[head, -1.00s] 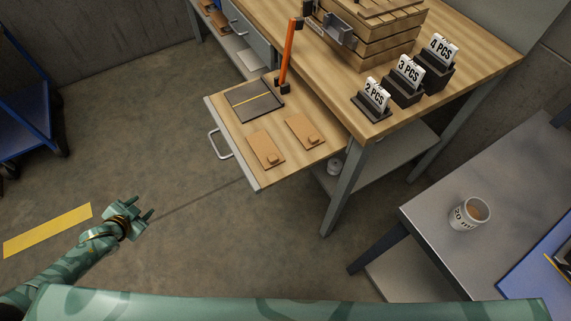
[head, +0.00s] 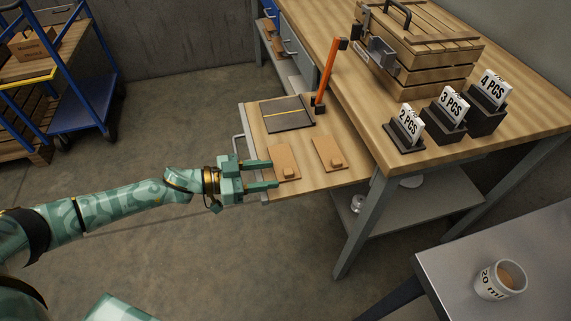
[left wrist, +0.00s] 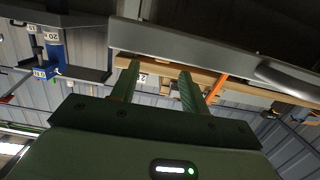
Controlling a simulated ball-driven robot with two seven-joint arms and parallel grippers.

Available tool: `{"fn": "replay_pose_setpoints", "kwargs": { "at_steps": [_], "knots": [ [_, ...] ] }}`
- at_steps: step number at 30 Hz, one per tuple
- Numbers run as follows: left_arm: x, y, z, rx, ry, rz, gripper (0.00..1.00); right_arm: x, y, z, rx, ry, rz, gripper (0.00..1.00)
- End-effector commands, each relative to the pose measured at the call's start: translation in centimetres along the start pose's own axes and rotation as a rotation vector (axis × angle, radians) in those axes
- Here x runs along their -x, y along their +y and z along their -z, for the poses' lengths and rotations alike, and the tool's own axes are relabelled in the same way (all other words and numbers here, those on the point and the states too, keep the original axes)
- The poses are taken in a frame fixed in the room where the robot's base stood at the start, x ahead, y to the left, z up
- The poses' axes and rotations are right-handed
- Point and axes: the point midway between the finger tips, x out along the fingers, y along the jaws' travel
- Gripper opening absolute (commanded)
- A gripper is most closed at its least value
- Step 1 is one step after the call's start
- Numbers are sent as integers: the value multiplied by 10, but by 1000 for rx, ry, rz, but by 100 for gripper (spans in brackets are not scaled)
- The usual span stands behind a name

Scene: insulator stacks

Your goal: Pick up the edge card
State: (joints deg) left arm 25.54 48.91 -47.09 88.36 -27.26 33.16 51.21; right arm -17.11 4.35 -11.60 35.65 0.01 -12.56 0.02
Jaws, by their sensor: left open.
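Two flat tan cards, each with a small raised tab, lie on the pull-out wooden board: the left card (head: 284,160) and the right card (head: 328,152). The left one is nearer the handle side; no label marks either as the edge card. My left gripper (head: 275,173) is open and empty at the board's near left edge. Its fingers overlap the left card's left side in the head view; I cannot tell their height. In the left wrist view, both fingers (left wrist: 158,72) stand apart before the board's edge (left wrist: 170,70). My right gripper is out of view.
A dark plate with a yellow line (head: 286,113) and an orange upright bar (head: 327,75) are at the board's back. Number signs (head: 452,108) and a wooden crate (head: 420,55) stand on the bench. A cup (head: 499,279) stands on the grey table (head: 445,265).

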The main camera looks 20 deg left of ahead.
Motion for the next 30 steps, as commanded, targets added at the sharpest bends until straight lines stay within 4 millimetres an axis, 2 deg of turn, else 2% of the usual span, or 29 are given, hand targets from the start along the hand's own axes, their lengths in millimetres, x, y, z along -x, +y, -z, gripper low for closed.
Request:
{"fn": "replay_pose_setpoints", "kwargs": {
  "at_steps": [5,13,16,22,23,27,30],
  "knots": [
    [-15,0,-1,-1,1,0,45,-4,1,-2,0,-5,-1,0],
    [-56,-3,-4,-1,0,0,45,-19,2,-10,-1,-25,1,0],
    [-62,-3,-2,-1,-1,1,45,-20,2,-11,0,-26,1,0],
    [-63,-3,-1,-1,-1,2,45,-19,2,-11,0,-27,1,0],
    [-62,-3,-1,-2,-1,2,40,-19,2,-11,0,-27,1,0],
    [-62,-3,-1,-2,-1,2,1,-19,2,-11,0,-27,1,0],
    [-62,-3,-1,-2,-1,2,0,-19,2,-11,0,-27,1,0]
  ]
}}
